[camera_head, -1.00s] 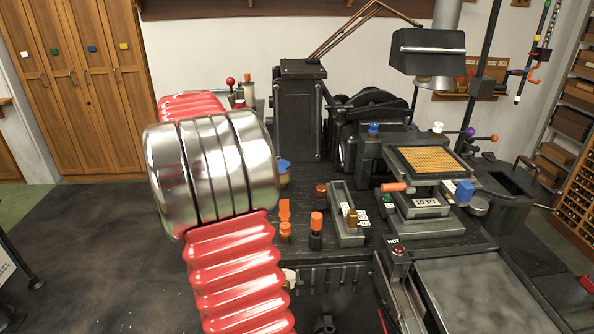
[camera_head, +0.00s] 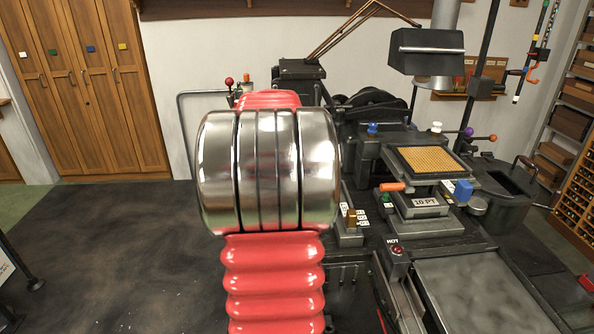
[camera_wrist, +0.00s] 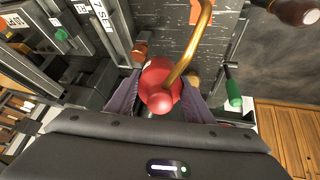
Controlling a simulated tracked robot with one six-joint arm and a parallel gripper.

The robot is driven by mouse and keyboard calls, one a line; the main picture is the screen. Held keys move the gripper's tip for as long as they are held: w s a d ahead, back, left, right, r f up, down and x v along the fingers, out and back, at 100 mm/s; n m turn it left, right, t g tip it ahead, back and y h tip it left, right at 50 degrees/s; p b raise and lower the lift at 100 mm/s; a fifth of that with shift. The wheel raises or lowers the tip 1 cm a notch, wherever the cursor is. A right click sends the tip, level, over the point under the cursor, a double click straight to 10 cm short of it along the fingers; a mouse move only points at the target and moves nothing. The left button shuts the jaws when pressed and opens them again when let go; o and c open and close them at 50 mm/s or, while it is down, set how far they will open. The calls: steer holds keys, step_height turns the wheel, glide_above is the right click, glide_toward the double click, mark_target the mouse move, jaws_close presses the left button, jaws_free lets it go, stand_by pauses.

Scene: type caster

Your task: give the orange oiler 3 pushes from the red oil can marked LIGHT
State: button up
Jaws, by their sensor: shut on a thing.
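My gripper (camera_wrist: 161,88) is shut on a red oil can (camera_wrist: 155,76) with a curved brass spout (camera_wrist: 190,50), seen from above in the wrist view. Its grey-purple fingers lie on both sides of the can. No LIGHT marking shows from this angle. An orange piece (camera_wrist: 195,12) shows at the top of the wrist view, close to the spout; I cannot tell whether it is the orange oiler. In the head view my arm hides the gripper, the can and the front left of the machine table.
A green-handled part (camera_wrist: 233,92) stands right of the can, and a dark bottle-like thing (camera_wrist: 294,10) is at top right. In the head view, the casting machine with its orange grid (camera_head: 432,160) and a red HOT button (camera_head: 397,249) stand right of my arm.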

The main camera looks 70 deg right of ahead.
steer(key=shift+a, duration=0.1)
steer(key=shift+f, duration=3)
steer(key=shift+f, duration=0.9)
steer(key=shift+r, duration=1.1)
steer(key=shift+c, duration=0.2)
